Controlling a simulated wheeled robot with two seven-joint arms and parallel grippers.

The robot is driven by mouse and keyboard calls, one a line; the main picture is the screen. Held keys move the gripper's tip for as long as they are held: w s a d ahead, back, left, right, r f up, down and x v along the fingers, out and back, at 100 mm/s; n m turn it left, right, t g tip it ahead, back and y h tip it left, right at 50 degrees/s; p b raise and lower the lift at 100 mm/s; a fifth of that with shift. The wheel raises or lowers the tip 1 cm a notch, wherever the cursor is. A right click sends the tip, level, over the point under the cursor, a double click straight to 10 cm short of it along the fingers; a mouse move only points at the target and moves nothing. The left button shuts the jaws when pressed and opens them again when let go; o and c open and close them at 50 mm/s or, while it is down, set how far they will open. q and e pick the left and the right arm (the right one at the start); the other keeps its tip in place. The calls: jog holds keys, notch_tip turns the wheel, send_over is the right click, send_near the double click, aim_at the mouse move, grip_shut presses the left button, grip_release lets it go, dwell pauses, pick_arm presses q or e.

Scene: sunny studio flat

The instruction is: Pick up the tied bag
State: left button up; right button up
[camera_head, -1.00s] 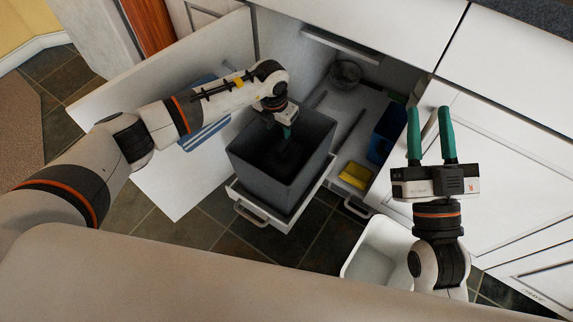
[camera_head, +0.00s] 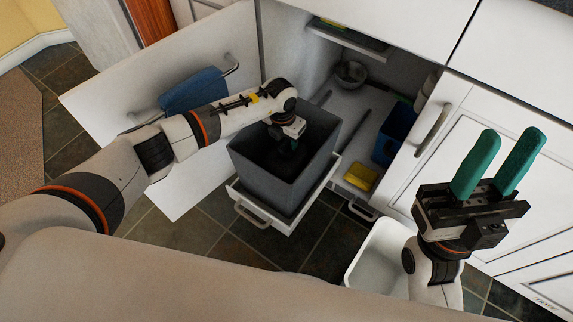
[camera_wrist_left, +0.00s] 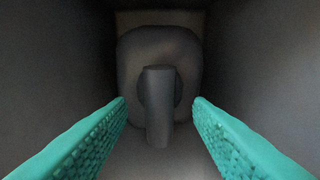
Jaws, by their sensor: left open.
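The tied bag (camera_wrist_left: 158,48) is a dark grey rounded lump with an upright knot (camera_wrist_left: 158,110), seen from above in the left wrist view. It sits at the bottom of a grey bin (camera_head: 262,172). In the head view the bag is lost in the bin's shadow. My left gripper (camera_head: 292,148) reaches down inside the bin. Its teal fingers, in the left wrist view (camera_wrist_left: 159,102), are open on either side of the knot, with gaps showing. My right gripper (camera_head: 497,162) is open and empty, raised at the right with its fingers pointing up.
The bin stands in a pulled-out drawer (camera_head: 253,206) under the counter. An open door (camera_head: 110,95) with a blue towel (camera_head: 193,90) is at the left. A white tub (camera_head: 378,258), a yellow sponge (camera_head: 360,178) and a blue container (camera_head: 394,133) are at the right.

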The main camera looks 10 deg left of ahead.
pick_arm(q)
jog(key=shift+w+d+f+b, duration=0.15)
jog(key=shift+f+b, duration=0.35)
jog(key=shift+f, duration=0.85)
grip_shut()
jog(key=shift+r, duration=0.15)
